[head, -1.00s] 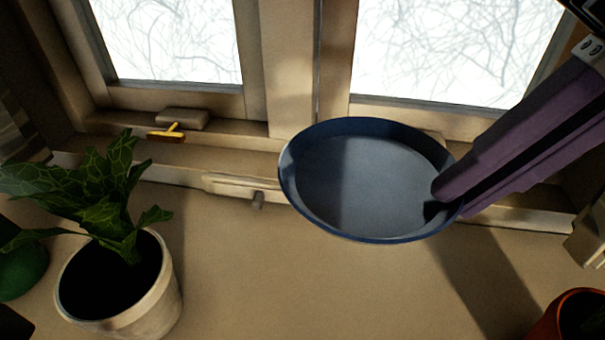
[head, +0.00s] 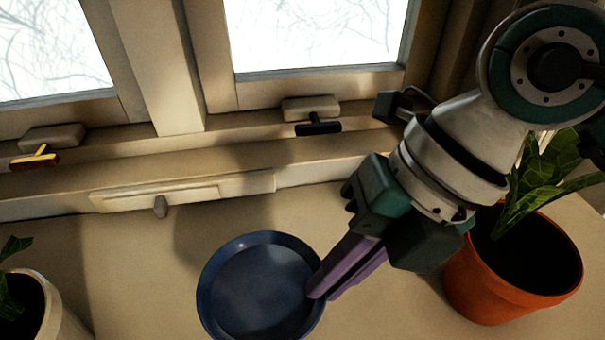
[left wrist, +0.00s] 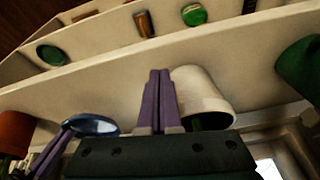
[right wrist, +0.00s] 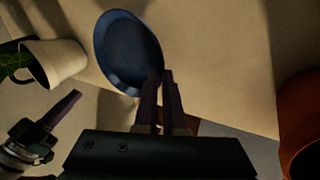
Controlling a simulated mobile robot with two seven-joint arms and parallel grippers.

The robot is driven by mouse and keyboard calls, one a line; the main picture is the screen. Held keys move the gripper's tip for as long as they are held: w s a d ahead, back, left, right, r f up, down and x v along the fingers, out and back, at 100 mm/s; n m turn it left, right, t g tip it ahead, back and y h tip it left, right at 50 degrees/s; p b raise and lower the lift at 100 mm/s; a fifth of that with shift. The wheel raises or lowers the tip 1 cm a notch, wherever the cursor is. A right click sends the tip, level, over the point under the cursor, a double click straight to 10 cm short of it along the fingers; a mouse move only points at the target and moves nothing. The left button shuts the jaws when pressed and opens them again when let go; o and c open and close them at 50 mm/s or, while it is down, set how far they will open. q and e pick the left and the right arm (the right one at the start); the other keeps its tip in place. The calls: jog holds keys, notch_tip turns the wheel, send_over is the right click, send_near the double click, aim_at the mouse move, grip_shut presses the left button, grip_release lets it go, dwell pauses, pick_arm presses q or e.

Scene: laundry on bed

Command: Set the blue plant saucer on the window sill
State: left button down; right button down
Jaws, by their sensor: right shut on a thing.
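The blue plant saucer (head: 258,290) is a round, shallow, empty dish over the window sill (head: 150,265). My right gripper (head: 316,292) is shut on its right rim. I cannot tell whether the saucer touches the sill. In the right wrist view the saucer (right wrist: 128,50) extends beyond the right fingertips (right wrist: 160,75). The left wrist view shows the saucer (left wrist: 95,125) at an angle, beside the white pot (left wrist: 200,90). My left gripper (left wrist: 160,75) has its fingers together with nothing visible between them; it is outside the head view.
An orange pot (head: 520,270) with a plant stands right of my right gripper. A white pot (head: 40,310) stands at the lower left. The window frame with its yellow handle (head: 35,157) and black handle (head: 318,125) is behind. Bare sill lies between the pots.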

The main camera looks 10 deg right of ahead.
aim_at(328, 311)
jog(key=shift+f+b, duration=0.35)
jog(key=shift+f, duration=1.7)
jog(key=shift+f, duration=0.15)
jog(key=c, duration=1.3)
grip_release()
jog(key=p+v, duration=0.1)
jog(key=v, duration=1.1)
jog(key=shift+r, duration=0.2)
